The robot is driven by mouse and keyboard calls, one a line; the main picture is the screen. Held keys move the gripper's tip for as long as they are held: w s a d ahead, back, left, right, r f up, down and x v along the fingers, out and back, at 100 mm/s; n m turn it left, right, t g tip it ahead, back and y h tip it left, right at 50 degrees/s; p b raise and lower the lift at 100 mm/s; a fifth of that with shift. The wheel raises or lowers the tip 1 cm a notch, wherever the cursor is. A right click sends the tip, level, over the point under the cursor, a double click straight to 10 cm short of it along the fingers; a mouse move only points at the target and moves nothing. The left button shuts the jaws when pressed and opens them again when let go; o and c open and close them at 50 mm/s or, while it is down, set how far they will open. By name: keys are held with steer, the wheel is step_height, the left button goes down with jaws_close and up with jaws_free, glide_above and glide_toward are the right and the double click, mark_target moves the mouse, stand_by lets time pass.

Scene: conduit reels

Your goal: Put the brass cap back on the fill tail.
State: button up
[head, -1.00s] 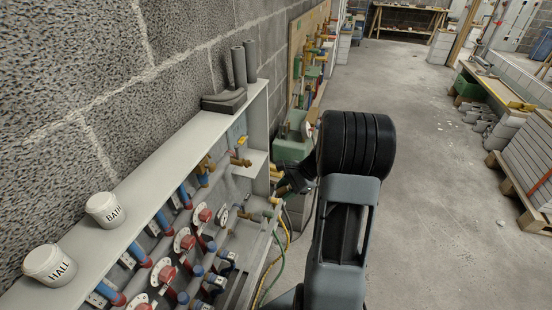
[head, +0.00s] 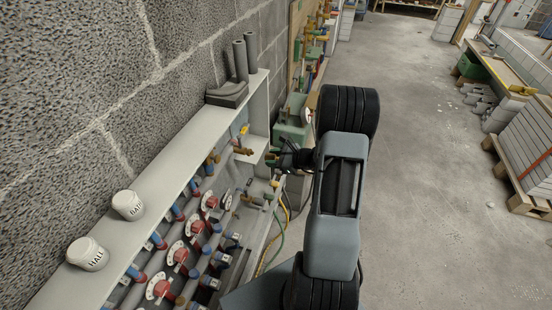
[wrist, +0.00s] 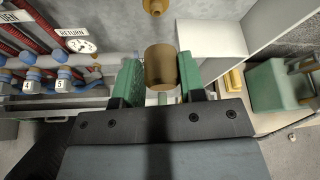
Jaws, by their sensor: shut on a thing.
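My gripper (wrist: 158,84) has its two green fingers shut on the brass cap (wrist: 160,66), a short brass cylinder. In the head view my gripper (head: 277,157) is at the right end of the open white manifold cabinet; the cap cannot be made out there. A brass fitting (wrist: 155,6), probably the fill tail, shows at the top edge of the wrist view, beyond the cap and apart from it. In the head view a brass fitting (head: 242,149) sits inside the cabinet's upper right end, left of my gripper.
The cabinet (head: 150,199) carries cups marked HALL (head: 87,254) and BATH (head: 128,205) and dark grey tubes (head: 241,62) on top. Red and blue valves fill its inside. A green box (head: 291,127) stands behind my gripper.

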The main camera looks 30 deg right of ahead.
steer(key=shift+w+a, duration=1.45)
steer(key=shift+w, duration=0.1)
steer(key=shift+w+a+b, duration=0.55)
steer(key=shift+w+b, duration=0.05)
steer(key=shift+b, duration=0.7)
stand_by(3.2)
steer(key=o, duration=1)
